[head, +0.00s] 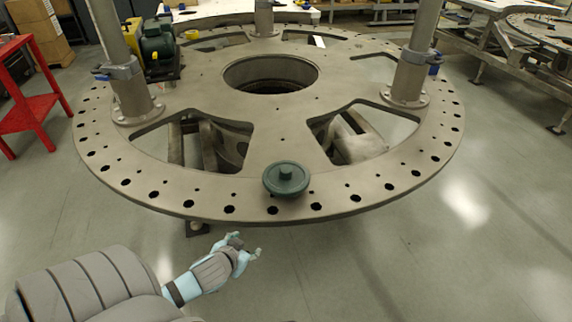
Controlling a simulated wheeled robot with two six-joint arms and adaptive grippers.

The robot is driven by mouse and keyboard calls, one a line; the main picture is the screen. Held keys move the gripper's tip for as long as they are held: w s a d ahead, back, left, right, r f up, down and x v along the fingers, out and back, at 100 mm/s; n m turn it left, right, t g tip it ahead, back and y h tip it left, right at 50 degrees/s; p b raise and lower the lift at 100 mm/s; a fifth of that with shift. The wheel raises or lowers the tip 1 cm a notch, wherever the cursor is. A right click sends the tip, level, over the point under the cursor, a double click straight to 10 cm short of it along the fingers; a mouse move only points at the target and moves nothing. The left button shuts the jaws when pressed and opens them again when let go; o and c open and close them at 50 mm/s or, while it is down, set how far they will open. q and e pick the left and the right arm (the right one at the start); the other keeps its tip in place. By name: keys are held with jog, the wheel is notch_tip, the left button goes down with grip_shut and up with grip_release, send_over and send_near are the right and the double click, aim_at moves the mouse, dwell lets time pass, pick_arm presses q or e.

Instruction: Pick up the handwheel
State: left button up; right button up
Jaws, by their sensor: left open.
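The handwheel (285,179) is a dark green round disc with a raised hub. It sits on the front part of the large grey turret plate (240,192), between two bolt holes near the rim. My left gripper (250,246) is in front of the plate, below and left of the handwheel. Its fingers are apart with nothing between them, and it does not touch the handwheel. My right gripper is not in the picture.
Upright grey posts stand on the plate at left (135,102) and right (408,83). A green motor (158,45) sits at the back left. A red stand (30,112) is at the far left. The plate has large cutouts. Open floor lies in front and to the right.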

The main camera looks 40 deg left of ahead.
pick_arm(q)
jog(key=w+r+t, duration=0.2)
jog(key=w+r, duration=0.1)
jog(key=r, duration=0.7)
jog(key=t, duration=0.3)
send_near(286, 170)
jog(key=shift+h, duration=0.5)
jog(key=b+x, duration=0.1)
jog(key=x, duration=0.1)
jog(key=b+x, duration=0.1)
jog(key=x, duration=0.2)
jog(key=a+b+x, duration=0.1)
jog(key=b+x, duration=0.1)
jog(key=x, duration=0.1)
jog(key=shift+d, duration=0.1)
grip_shut()
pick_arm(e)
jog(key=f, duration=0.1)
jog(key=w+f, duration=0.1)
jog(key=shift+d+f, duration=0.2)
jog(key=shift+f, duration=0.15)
pick_arm(q)
jog(key=shift+r, duration=0.1)
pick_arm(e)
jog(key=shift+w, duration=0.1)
